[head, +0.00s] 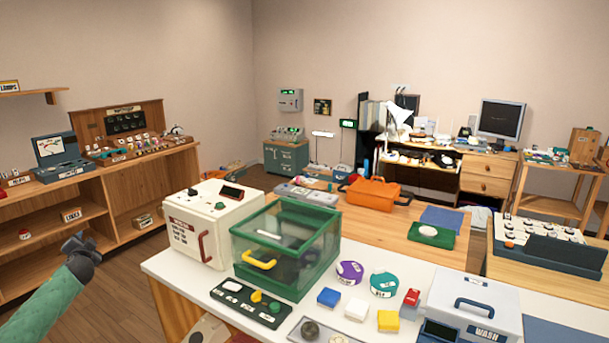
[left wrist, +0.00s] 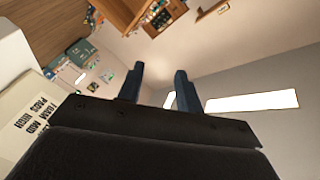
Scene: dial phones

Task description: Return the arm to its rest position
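My left gripper (head: 77,242) is at the lower left of the head view, at the end of my green-sleeved arm. It is in the air over the floor, to the left of the white table and apart from it. In the left wrist view its two dark fingers (left wrist: 160,88) stand apart with nothing between them, so it is open and empty. My right gripper does not show in either view.
The white table (head: 165,265) bears a cream box (head: 200,228), a green clear-walled case (head: 285,250) and a white WASH box (head: 472,305). Wooden shelves (head: 110,205) line the left wall. Bare floor (head: 120,280) lies between shelves and table.

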